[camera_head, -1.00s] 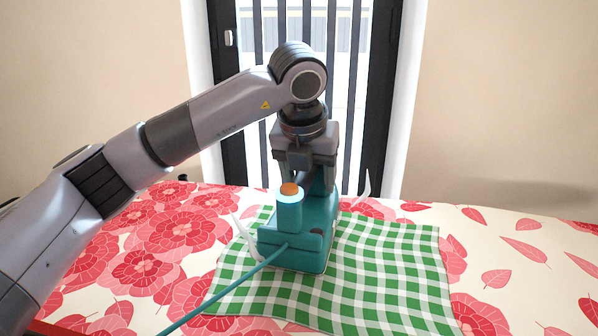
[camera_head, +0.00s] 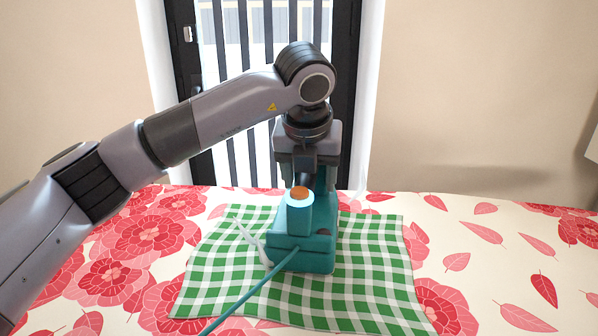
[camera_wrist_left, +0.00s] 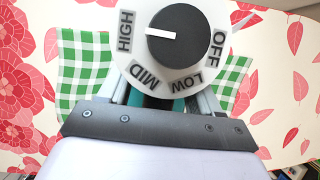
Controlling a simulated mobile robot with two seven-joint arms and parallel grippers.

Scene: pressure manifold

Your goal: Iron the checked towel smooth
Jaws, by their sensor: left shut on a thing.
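The green and white checked towel (camera_head: 370,270) lies on a flowered cloth in the head view, its edges slightly wavy. A teal iron (camera_head: 303,248) stands on the middle of the towel, with a thin wisp of white beside it. My left gripper (camera_head: 306,172) is shut on the iron's handle from above. The towel (camera_wrist_left: 85,75) shows on both sides of the gripper there. My right gripper is in neither view.
The flowered ironing surface (camera_head: 480,230) stretches to both sides, clear to the right of the towel. A teal cord (camera_head: 245,297) runs from the iron toward the lower left, across the towel. A barred window or door (camera_head: 255,150) stands behind.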

